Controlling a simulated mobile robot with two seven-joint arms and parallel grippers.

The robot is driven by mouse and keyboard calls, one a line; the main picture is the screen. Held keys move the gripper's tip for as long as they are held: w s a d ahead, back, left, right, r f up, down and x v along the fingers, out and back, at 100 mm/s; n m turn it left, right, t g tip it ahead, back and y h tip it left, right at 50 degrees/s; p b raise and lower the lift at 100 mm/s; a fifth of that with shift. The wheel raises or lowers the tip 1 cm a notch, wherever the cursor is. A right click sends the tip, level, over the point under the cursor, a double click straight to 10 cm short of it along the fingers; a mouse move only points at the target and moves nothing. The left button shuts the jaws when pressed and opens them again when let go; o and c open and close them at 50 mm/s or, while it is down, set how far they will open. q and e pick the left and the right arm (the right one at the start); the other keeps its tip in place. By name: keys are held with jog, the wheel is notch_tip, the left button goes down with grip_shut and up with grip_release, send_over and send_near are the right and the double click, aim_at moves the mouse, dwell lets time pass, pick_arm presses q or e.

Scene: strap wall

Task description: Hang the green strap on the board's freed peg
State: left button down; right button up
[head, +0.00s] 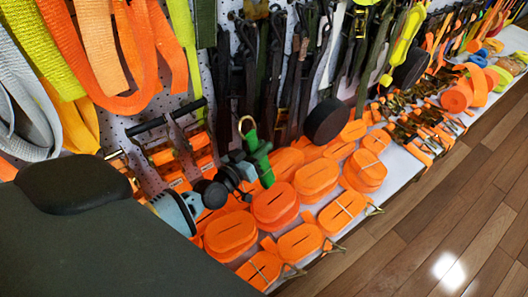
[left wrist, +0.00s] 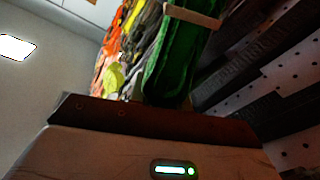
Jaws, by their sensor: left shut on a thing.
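The green strap (head: 260,158) is a short folded bundle with a brass-coloured ring at its top. It stands nearly upright in front of the pegboard in the head view. My left gripper (head: 246,172) is shut on it, with the arm coming in from the left. In the left wrist view the strap (left wrist: 172,62) rises from behind the dark gripper edge, with a tan band around it. The fingertips are mostly hidden there. The white perforated board (head: 225,65) is largely covered by hanging straps. I cannot tell which peg is the free one. My right gripper is not in view.
Orange rolled straps (head: 275,207) cover the white shelf (head: 400,180) below and beside my left gripper. Dark straps (head: 275,70) hang close behind the green one. Orange straps (head: 140,55) hang at the upper left. Wooden floor (head: 440,225) is clear at the right.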

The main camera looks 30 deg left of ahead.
pick_arm(q)
jog(key=shift+w+a+f+b, duration=0.1)
jog(key=shift+w+a+b, duration=0.15)
jog(key=shift+a+b, duration=0.3)
jog(key=shift+w+a+f+b, duration=0.1)
jog(key=shift+w+a+b, duration=0.2)
jog(key=shift+a, duration=0.4)
jog(key=shift+w+a+f+b, duration=0.25)
jog(key=shift+a+f+b, duration=0.3)
jog(key=shift+b, duration=0.3)
jog(key=shift+a, duration=0.1)
jog(key=c, duration=1.2)
grip_release()
jog(key=shift+c, duration=0.2)
jog(key=shift+s, duration=0.1)
